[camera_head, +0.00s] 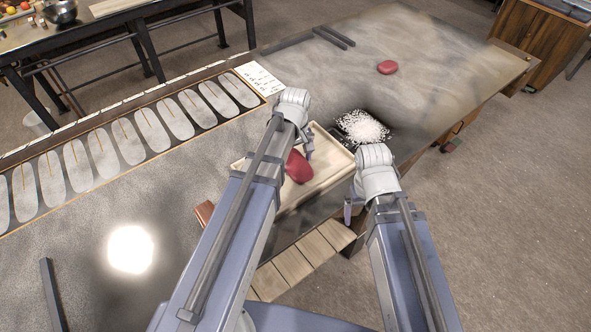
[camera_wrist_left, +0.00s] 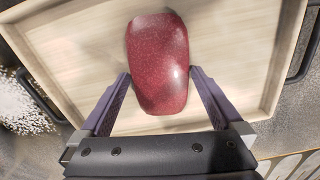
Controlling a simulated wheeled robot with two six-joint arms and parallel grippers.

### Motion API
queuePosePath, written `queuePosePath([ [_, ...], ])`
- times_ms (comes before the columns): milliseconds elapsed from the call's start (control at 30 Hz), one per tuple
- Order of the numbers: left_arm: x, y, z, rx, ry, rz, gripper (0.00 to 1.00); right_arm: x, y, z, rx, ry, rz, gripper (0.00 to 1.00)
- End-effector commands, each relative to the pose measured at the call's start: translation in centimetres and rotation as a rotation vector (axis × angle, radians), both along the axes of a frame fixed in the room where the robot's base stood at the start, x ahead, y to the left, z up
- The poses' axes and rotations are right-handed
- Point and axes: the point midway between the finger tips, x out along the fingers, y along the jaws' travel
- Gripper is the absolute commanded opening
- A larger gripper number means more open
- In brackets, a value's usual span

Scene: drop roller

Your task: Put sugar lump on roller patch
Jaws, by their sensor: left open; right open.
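A glossy dark red lump (camera_head: 299,167), likely the sugar lump, lies in a pale wooden tray (camera_head: 335,143). In the left wrist view the lump (camera_wrist_left: 158,60) fills the middle of the tray floor. My left gripper (camera_wrist_left: 160,73) is open, with one finger on each side of the lump's near part; I cannot tell if they touch it. In the head view my left arm partly hides the tray and lump. My right gripper (camera_head: 349,208) is open and empty by the tray's right side. I cannot tell which surface is the roller patch.
A second red lump (camera_head: 388,67) lies on the grey table at the back. A white powder patch (camera_head: 362,127) is right behind the tray. A row of pale ovals (camera_head: 148,128) runs along the left.

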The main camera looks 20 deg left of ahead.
Motion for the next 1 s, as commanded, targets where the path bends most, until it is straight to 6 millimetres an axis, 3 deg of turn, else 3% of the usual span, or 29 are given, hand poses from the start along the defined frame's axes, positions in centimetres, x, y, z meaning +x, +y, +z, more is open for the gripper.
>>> queuePosePath([
  [267, 0.01, 0.01, -0.21, 0.000, 0.000, 0.000, 0.99, 0.00, 0.00, -0.21, 0.000, 0.000, 0.000, 0.94],
  [1000, 0.01, 0.02, -0.22, 0.000, 0.000, 0.000, 0.16, 0.00, 0.00, -0.22, 0.000, 0.000, 0.000, 0.94],
])
